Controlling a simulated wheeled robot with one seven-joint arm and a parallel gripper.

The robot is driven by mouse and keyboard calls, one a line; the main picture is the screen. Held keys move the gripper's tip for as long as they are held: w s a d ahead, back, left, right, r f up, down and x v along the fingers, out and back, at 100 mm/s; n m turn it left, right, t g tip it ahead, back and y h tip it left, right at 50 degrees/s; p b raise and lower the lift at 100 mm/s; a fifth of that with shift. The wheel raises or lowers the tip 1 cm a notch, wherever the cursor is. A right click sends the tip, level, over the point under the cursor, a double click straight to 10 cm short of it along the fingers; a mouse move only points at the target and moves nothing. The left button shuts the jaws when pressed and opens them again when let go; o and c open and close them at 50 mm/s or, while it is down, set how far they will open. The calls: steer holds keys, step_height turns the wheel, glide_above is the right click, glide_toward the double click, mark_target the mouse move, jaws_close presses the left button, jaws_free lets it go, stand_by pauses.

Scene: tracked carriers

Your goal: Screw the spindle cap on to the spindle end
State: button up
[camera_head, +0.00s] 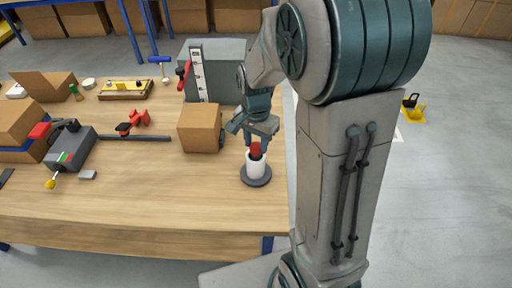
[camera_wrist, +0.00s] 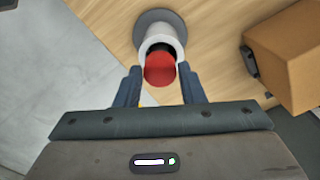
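The red spindle cap (camera_head: 256,149) is at the top of a white upright cylinder, the spindle end (camera_head: 255,168), which stands on a round dark grey base (camera_head: 257,178) near the table's right edge. In the wrist view the cap (camera_wrist: 160,70) lies between the two fingertips of my gripper (camera_wrist: 160,76), with the white spindle end (camera_wrist: 162,30) behind it. A black part shows between cap and white rim. The fingers stand apart with small gaps seeming to show beside the cap, so I cannot tell whether they touch it. My gripper also shows in the head view (camera_head: 256,142), pointing down.
A cardboard box (camera_head: 200,128) stands on the wooden table (camera_head: 150,205) just left of the spindle. A grey cabinet (camera_head: 222,58) stands behind. A grey device (camera_head: 70,145) and red clamps (camera_head: 139,117) lie further left. The front of the table is clear.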

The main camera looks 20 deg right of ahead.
steer(key=m+p, duration=0.1)
steer(key=m, duration=0.4)
steer(key=shift+r+m+p, duration=0.1)
steer(key=shift+m+p, duration=0.25)
steer(key=shift+m, duration=0.05)
steer(key=m+p, duration=0.1)
steer(key=m, duration=0.2)
steer(key=shift+m, duration=0.5)
steer(key=shift+r+m+p, duration=0.1)
steer(key=shift+m+p, duration=0.6)
steer(key=shift+p, duration=0.15)
steer(key=m+p, duration=0.3)
steer(key=m, duration=0.1)
steer(key=shift+r, duration=0.15)
steer(key=m+p, duration=0.2)
steer(key=m, duration=0.1)
steer(key=shift+p, duration=0.3)
steer(key=shift+f+m, duration=0.35)
steer(key=shift+m, duration=0.35)
steer(key=shift+r+p, duration=0.1)
steer(key=shift+p, duration=0.3)
